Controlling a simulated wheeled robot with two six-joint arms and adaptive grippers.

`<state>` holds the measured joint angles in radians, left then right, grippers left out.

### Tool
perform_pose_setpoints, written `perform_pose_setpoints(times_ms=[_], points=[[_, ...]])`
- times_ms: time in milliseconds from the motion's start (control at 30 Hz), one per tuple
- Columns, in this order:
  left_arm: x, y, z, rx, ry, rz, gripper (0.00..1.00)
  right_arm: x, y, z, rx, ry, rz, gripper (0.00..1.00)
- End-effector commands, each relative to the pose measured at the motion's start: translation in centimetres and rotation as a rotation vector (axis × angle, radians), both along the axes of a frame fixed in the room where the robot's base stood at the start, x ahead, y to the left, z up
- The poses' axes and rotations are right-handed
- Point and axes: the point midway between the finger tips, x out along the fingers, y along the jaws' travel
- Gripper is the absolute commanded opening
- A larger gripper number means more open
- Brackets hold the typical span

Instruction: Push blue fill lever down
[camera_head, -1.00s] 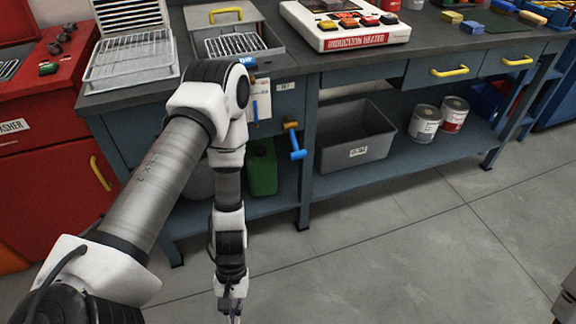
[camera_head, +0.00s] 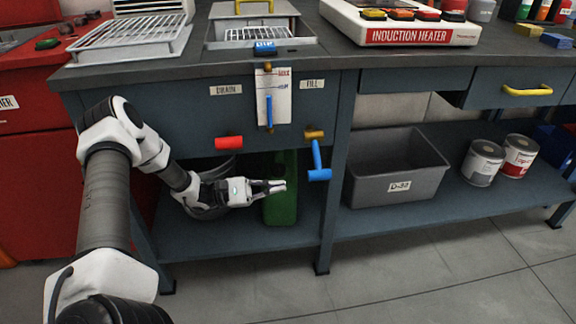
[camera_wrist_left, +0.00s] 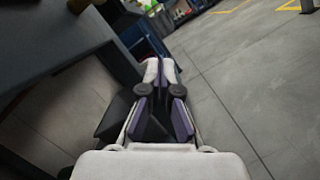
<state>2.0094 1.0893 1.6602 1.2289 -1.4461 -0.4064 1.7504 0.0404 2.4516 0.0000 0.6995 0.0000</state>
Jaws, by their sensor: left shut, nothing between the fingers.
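The blue fill lever (camera_head: 316,160) hangs below its brass valve on the front of the workbench, under the FILL label (camera_head: 312,84). Its handle points down with a thick blue grip at the lower end. My left gripper (camera_head: 283,186) is shut and empty, to the left of the lever's grip and slightly lower, apart from it in the picture. It is in front of a green canister on the lower shelf. The left wrist view shows the closed fingers (camera_wrist_left: 160,68) over the floor, with no lever visible. My right gripper is not in view.
A red drain lever (camera_head: 229,142) is left of the blue one, with a level gauge (camera_head: 271,98) between. The green canister (camera_head: 281,205) and a grey bin (camera_head: 398,180) stand on the lower shelf.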

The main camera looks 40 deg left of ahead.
Motion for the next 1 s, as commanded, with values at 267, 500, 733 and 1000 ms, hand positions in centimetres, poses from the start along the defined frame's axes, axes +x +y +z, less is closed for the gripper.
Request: perform_pose_setpoints(times_ms=[267, 500, 733, 1000], points=[[3.9, -4.7, 0.8, 0.003, 0.002, -0.007, 0.00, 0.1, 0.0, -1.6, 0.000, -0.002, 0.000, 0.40], [3.9, -7.0, 4.0, -0.001, 0.000, -0.002, 0.00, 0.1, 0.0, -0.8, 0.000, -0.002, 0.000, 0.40], [3.4, -7.6, 4.7, 0.002, 0.002, -0.003, 0.00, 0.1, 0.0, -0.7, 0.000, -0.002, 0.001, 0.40], [3.3, -7.7, 4.6, -0.010, 0.013, -0.003, 0.00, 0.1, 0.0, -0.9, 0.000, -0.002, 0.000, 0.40]])
